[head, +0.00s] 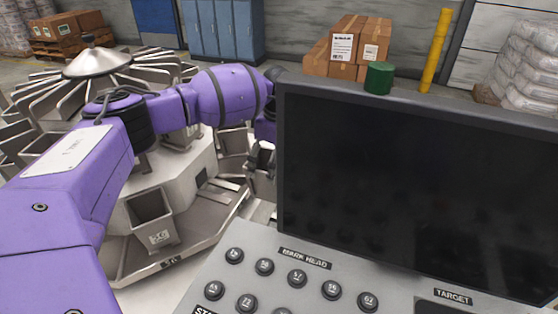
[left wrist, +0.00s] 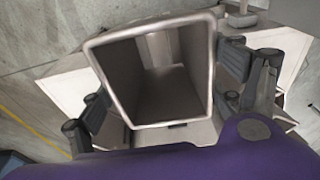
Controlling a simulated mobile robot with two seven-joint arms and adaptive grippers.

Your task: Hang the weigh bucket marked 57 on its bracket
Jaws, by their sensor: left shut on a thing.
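My left gripper (head: 262,158) is beside the weigher, at the left edge of the dark screen. In the left wrist view its fingers (left wrist: 172,100) are shut on a weigh bucket (left wrist: 205,60), one finger on each side. The bucket's open rectangular mouth faces the wrist camera and it looks empty. Its number is not visible, and the screen hides part of this area in the head view. I cannot tell whether the bucket touches a bracket. Another grey bucket (head: 150,208) hangs at the weigher's front, its mark too small to read surely. My right gripper is not in view.
The large dark screen (head: 420,190) stands close on the right, above a grey button panel (head: 260,292) labelled MARK HEAD. The weigher (head: 175,180) has a metal cone (head: 97,62) and radiating trays. Boxes (head: 345,45), a green cylinder (head: 379,78) and a yellow post (head: 435,50) are behind.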

